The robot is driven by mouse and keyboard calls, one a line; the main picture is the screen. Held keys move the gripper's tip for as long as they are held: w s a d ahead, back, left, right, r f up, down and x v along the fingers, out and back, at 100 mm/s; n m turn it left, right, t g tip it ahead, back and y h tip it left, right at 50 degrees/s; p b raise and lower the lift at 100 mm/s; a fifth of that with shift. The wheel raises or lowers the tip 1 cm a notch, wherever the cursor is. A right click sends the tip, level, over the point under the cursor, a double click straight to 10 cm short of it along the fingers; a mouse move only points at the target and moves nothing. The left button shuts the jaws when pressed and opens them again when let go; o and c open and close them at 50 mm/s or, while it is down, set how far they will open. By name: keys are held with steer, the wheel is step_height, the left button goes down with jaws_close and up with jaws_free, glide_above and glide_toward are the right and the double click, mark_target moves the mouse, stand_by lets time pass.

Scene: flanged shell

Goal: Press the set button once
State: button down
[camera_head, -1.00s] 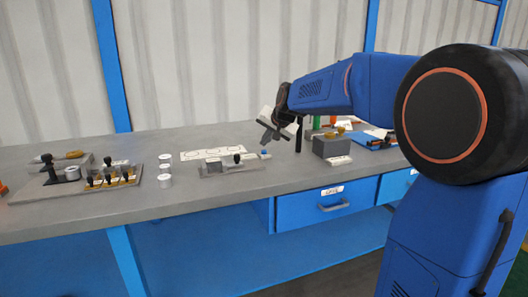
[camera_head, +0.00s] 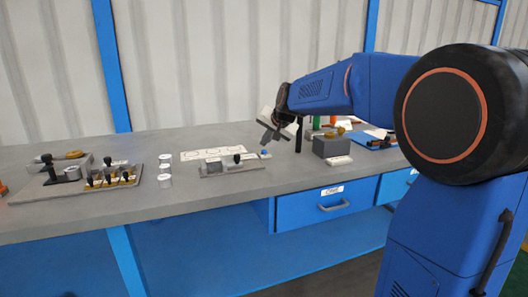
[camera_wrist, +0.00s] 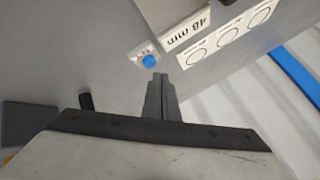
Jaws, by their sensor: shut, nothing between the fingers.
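The blue button (camera_wrist: 149,60) sits on a small light-grey housing on the bench, and it also shows as a small blue spot in the head view (camera_head: 265,153). My gripper (camera_wrist: 160,78) is shut and empty, its fingertips close beside the button in the wrist view. In the head view my gripper (camera_head: 266,142) hangs just above the button with a small gap. I cannot read any label on the button.
A sign reading "48 mm" (camera_wrist: 188,37) and a white sheet with circles (camera_wrist: 229,39) lie near the button. A small fixture with a black knob (camera_head: 238,159) stands left of it. A grey box (camera_head: 333,147) and a black post (camera_head: 298,137) stand to the right.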

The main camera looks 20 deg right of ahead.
steer(key=shift+f, duration=0.15)
steer(key=shift+f, duration=0.25)
steer(key=shift+f, duration=0.5)
stand_by(0.8)
steer(key=shift+r, duration=0.95)
steer(key=shift+r, duration=0.1)
step_height(320, 180, up, 5)
steer(key=shift+f, duration=0.1)
stand_by(0.6)
stand_by(0.6)
